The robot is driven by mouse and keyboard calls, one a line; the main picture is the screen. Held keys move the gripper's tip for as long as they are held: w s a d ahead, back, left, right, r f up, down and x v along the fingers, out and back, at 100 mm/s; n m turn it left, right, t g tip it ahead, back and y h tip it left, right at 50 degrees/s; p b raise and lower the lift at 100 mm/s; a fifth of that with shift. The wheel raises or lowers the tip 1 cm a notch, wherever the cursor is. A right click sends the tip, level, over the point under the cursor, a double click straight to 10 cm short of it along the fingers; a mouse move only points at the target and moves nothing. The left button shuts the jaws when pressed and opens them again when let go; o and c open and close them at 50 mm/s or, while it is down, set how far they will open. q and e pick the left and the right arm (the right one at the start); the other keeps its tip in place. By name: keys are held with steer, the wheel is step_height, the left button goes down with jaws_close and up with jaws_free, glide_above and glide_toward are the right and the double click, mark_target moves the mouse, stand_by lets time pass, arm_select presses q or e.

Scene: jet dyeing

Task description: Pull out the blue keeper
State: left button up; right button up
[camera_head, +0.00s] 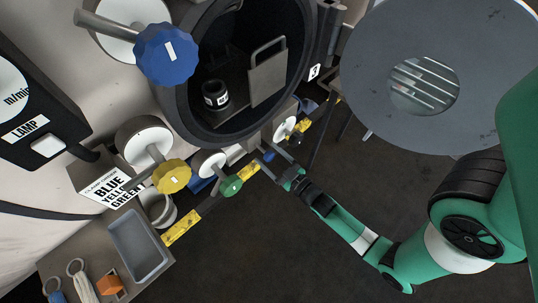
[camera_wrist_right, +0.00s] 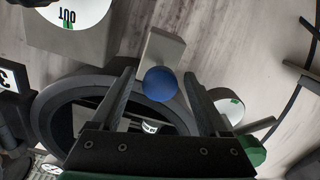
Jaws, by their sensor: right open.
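The blue keeper (camera_wrist_right: 160,84) shows in the right wrist view as a round blue knob in front of a pale grey block (camera_wrist_right: 161,48). It lies between the two fingers of my right gripper (camera_wrist_right: 158,90), with a gap on each side. My right gripper also shows in the head view (camera_head: 267,156), open and empty, below the round vessel opening. My left gripper is out of view.
The dark round vessel mouth (camera_head: 188,122) stands above the gripper, with a black pot (camera_head: 215,95) inside. A green knob (camera_head: 231,186) and a yellow knob (camera_head: 172,176) stick out to the left. The open round door (camera_head: 375,60) hangs at the right.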

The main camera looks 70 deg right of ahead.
steer(key=p+v, duration=0.2)
steer(key=v, duration=0.9)
steer(key=shift+s, duration=0.2)
